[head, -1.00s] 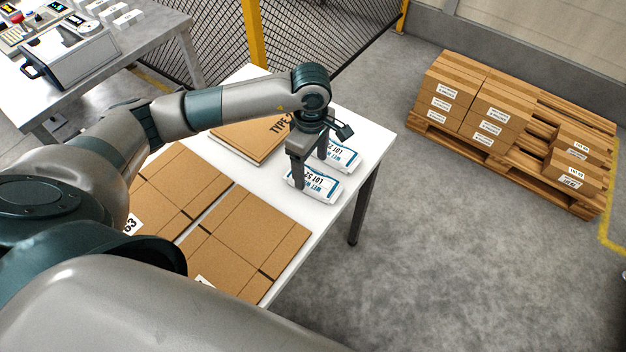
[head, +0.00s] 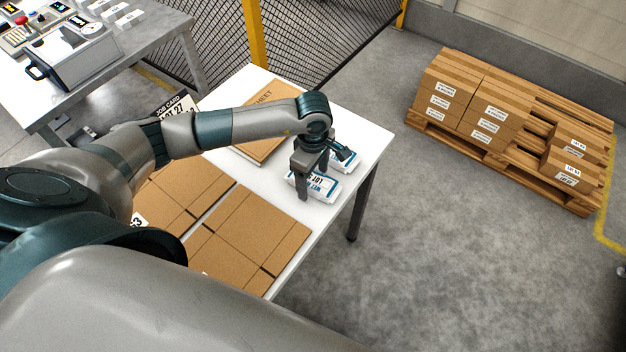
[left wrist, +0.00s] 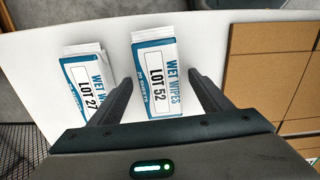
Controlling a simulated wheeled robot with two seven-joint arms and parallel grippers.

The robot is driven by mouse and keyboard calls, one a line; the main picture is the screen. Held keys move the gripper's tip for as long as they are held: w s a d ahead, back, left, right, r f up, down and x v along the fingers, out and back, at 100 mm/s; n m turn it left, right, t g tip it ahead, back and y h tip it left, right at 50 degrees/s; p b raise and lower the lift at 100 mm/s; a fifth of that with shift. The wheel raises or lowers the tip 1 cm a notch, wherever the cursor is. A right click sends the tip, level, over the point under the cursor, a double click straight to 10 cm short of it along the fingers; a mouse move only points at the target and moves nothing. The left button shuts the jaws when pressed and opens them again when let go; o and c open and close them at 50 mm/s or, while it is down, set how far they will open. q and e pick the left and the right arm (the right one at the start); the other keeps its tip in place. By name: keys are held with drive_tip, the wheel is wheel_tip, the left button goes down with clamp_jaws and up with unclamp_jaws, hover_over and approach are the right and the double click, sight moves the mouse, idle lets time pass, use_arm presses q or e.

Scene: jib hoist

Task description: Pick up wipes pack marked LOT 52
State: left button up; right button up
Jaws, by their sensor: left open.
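The white and blue wipes pack marked LOT 52 (head: 325,188) lies flat near the right edge of the white table (head: 378,122). In the left wrist view the LOT 52 pack (left wrist: 157,78) lies between my two fingers, with a gap on each side. My left gripper (head: 313,186) points down over this pack, open and empty; it also shows in the left wrist view (left wrist: 163,84). A similar pack marked LOT 27 (left wrist: 85,75) lies beside it, close to the other finger. In the head view this LOT 27 pack (head: 343,162) is partly behind the gripper.
Flat cardboard pieces (head: 250,232) lie on the near part of the table, and a cardboard stack (head: 282,92) lies behind my arm. A job card (head: 178,104) reading LOT 27 shows behind the arm. A pallet with boxes (head: 475,110) stands on the floor at right.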

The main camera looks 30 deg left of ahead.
sight(313, 178)
use_arm(q)
drive_tip(key=c, duration=1.2)
use_arm(e)
drive_tip(key=shift+a, duration=0.1)
use_arm(q)
drive_tip(key=shift+r, duration=0.1)
use_arm(e)
drive_tip(key=shift+f, duration=0.1)
